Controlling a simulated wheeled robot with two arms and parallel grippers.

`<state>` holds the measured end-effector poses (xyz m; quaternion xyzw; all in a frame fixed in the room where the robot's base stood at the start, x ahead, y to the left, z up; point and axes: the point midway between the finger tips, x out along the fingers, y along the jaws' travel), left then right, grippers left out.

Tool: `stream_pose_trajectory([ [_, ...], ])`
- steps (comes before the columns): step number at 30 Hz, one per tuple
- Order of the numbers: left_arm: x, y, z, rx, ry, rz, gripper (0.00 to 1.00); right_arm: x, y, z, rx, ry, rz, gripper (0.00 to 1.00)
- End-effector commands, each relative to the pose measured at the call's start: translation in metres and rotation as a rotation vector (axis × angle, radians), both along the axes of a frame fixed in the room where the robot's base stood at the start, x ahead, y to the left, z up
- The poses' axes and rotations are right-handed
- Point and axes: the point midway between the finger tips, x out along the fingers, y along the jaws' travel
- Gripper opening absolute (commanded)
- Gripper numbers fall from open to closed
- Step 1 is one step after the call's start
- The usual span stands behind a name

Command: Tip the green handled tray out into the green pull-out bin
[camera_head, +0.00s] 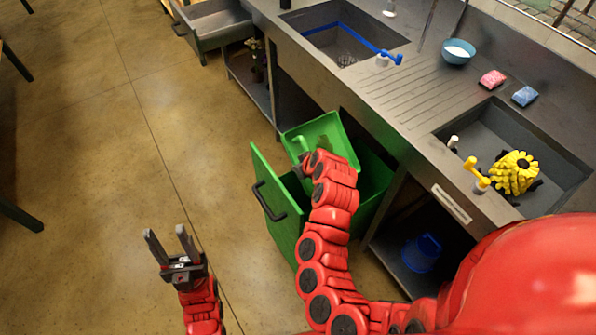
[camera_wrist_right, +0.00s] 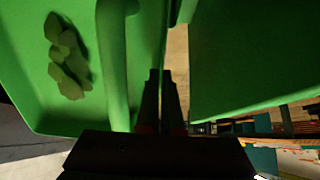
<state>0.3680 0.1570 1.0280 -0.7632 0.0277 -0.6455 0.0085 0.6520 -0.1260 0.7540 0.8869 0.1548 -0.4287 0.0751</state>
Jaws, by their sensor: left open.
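The green handled tray (camera_head: 328,134) is tilted over the green pull-out bin (camera_head: 375,182), near the counter's front. In the right wrist view the tray (camera_wrist_right: 60,118) fills the left side, with its upright handle (camera_wrist_right: 115,65) and a small cluster of dull green pieces (camera_wrist_right: 68,58) inside. My right gripper (camera_wrist_right: 161,80) has its fingers close together at the tray's edge beside the handle and appears shut on the tray; the exact contact is dark. The bin's front panel (camera_head: 272,195) is pulled out and carries a black handle. My left gripper (camera_head: 169,238) is open and empty above the floor.
A blue bucket (camera_head: 421,252) stands below the counter. A drawer (camera_head: 215,22) is open at the back.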

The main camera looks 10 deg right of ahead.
Motion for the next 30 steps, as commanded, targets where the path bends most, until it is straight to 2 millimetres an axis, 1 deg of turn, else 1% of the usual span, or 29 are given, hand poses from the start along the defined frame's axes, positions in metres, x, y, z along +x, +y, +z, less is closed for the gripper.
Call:
stream_pose_trajectory([
  [1, 0.000, 0.000, -0.014, 0.000, 0.000, 0.000, 0.50, 0.000, 0.000, -0.008, 0.013, -0.029, -0.001, 0.00],
  [12, 0.000, 0.000, -0.063, 0.000, 0.000, 0.000, 0.50, 0.002, 0.000, -0.005, 0.080, -0.228, -0.003, 0.00],
  [30, 0.000, 0.000, -0.142, 0.000, 0.000, 0.000, 0.50, 0.002, 0.000, -0.004, 0.165, -0.464, 0.000, 0.00],
])
